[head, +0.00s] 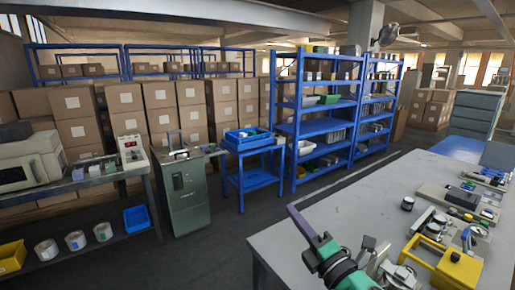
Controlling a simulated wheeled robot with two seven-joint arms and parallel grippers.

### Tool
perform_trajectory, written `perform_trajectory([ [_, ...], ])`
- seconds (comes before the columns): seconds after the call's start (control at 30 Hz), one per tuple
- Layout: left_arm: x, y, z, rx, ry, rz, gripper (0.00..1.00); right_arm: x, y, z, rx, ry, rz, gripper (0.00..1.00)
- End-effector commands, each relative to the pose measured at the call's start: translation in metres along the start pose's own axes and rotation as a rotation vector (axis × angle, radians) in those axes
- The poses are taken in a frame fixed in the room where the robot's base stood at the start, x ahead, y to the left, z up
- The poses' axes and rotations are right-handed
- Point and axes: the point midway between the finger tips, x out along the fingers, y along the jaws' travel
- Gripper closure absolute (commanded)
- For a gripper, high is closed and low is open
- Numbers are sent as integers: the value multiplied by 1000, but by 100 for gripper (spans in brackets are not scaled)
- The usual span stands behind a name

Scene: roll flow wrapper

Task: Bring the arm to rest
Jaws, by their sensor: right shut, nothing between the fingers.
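My left gripper is not in view.
A green cabinet (184,190), blue stand (253,180) and blue shelf rack (322,127) stand beyond. Dark floor lies between.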

Motion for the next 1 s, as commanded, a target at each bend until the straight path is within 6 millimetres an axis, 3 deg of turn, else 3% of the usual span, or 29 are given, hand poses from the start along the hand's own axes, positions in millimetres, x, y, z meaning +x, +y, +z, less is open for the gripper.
perform_trajectory([
  [0.03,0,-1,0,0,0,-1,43,-19,-32,24,259,-156,-116,100],
  [0.1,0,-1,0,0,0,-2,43,-54,-84,47,577,-367,-284,100],
  [0.2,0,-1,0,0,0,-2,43,-113,-147,51,911,-610,-494,100],
  [0.3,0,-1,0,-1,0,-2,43,-166,-187,38,1132,-792,-660,100],
  [0.5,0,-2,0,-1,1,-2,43,-251,-225,0,1409,-1065,-918,100],
  [0.7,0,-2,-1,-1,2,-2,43,-323,-234,-41,1586,-1294,-1142,100],
  [1.0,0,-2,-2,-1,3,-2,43,-339,-342,-72,1565,-1323,-1207,100],
])
